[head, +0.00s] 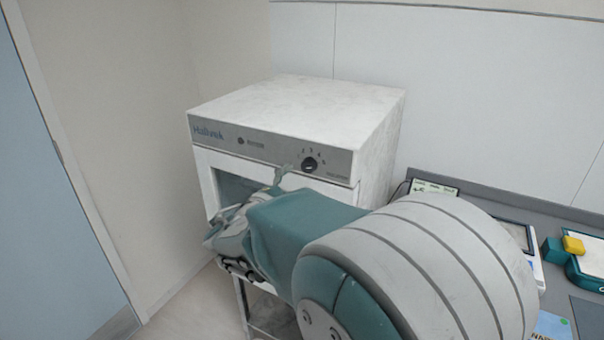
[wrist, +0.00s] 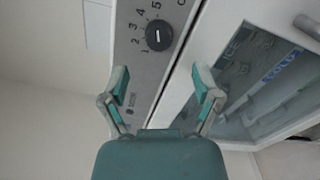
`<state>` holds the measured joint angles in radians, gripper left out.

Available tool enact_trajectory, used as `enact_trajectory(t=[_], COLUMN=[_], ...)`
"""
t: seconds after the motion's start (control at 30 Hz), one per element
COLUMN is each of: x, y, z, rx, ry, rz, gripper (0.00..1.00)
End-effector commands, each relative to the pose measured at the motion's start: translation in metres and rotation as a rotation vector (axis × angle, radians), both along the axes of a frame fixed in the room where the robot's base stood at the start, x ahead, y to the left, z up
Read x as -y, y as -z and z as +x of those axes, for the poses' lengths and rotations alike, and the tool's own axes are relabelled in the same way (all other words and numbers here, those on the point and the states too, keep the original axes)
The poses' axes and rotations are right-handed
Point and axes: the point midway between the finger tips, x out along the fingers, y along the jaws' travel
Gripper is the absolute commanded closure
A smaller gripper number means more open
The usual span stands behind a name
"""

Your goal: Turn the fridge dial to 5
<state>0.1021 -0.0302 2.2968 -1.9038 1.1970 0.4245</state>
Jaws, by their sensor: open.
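The fridge dial (head: 310,164) is a round black knob on the grey control strip of the white fridge (head: 300,100). In the wrist view the dial (wrist: 159,36) sits beyond my fingertips, with numbers 1 to 5 around it. In the head view my gripper (head: 243,208) is in front of the fridge, below and left of the dial.
The fridge's glass door (wrist: 262,75) is right of the strip in the wrist view, with blue-labelled contents behind it. A grey counter (head: 480,198) stands right of the fridge, holding devices and a yellow block (head: 573,245). A wall is on the left.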

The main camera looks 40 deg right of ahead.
Motion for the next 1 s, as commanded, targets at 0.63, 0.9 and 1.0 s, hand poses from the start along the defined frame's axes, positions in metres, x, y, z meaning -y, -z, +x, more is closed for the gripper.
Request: enact_trajectory(t=[0.63,0.9,1.0], x=[-0.055,-0.055,-0.054], y=[0.001,0.001,0.001], z=[-0.023,-0.022,-0.024], rx=[0.0,0.0,0.0], ry=[0.002,0.001,0.005], rz=[-0.001,0.0,0.007], gripper=[0.19,0.19,0.19])
